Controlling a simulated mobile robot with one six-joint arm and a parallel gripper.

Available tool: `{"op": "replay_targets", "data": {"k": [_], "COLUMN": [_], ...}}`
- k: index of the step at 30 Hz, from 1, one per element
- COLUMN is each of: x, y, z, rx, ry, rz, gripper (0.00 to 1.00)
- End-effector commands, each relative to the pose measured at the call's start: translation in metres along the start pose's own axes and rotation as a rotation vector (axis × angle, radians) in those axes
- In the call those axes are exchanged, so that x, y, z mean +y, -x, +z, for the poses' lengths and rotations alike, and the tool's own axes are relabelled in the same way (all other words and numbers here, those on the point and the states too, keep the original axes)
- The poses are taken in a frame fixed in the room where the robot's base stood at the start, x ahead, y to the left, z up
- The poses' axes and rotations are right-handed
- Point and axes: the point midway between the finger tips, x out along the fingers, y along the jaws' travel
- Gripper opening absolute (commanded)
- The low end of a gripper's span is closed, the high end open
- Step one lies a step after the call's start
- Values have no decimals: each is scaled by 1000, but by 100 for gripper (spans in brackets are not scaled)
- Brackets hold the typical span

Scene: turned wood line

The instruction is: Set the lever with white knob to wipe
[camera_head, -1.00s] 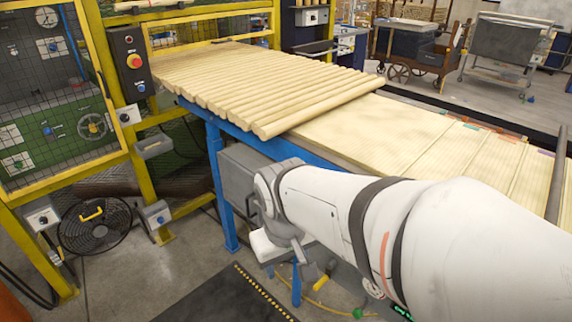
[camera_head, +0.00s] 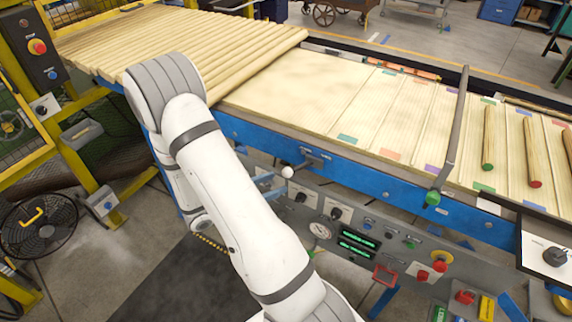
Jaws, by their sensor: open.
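The lever with the white knob (camera_head: 287,172) sticks out from a dark bracket (camera_head: 316,155) on the blue front rail of the line. Its knob points toward the lower left. I cannot read any position mark such as wipe beside it. My gripper (camera_head: 276,184) is mostly hidden behind my white arm. What look like its two bluish fingers show just left of and below the knob, apart from each other. The gripper is open and holds nothing that I can see. I cannot tell whether it touches the knob.
Below is a grey control panel (camera_head: 335,232) with dials, green displays and a red-framed switch (camera_head: 385,276). Wooden rods (camera_head: 240,50) lie across the line. A dark mat (camera_head: 165,285) covers floor in front.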

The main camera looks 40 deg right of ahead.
Motion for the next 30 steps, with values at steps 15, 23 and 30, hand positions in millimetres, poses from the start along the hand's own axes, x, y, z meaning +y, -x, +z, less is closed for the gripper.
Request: {"op": "replay_targets", "data": {"k": [15, 23, 30], "x": [27, 33, 36], "y": [-25, -62, -74], "z": [-18, -15, -15], "rx": [-101, -100, -100], "ry": [139, 137, 136], "rz": [147, 147, 151], "gripper": [50, 50, 50]}}
